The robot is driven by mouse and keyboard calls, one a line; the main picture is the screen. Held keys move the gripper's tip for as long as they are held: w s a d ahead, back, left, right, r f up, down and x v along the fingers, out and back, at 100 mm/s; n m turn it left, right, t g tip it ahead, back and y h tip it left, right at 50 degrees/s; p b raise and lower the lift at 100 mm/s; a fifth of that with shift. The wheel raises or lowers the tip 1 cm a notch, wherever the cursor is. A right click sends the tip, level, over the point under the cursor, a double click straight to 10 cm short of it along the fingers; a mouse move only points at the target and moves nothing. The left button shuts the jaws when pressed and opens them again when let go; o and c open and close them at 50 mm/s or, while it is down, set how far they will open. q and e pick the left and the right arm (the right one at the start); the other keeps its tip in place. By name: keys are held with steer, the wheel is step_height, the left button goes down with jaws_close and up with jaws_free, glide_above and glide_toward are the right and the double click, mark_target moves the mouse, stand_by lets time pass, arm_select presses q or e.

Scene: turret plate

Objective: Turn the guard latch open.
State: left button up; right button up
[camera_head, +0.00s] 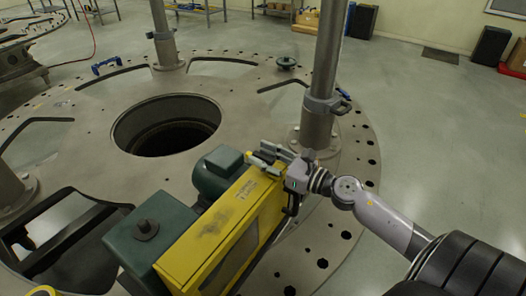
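A yellow guard (228,232) with a dark label and worn patches runs along the side of a green motor unit (215,172). My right gripper (264,154) is at the far upper end of the guard, with its fingers pointing left across its top corner. Small yellow and grey parts show at the fingertips. The guard latch cannot be told apart from the fingers there. Whether the fingers are open, shut or touching the guard is too small to tell.
The machine sits on a large round turret plate (75,155) with a wide round hole (168,125). Upright metal posts (325,70) rise from the plate, one close behind my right gripper. Open floor (450,150) lies at the right.

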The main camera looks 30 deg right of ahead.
steer(key=shift+w, duration=0.1)
steer(key=shift+a, duration=0.1)
steer(key=shift+c, duration=0.5)
jaws_close()
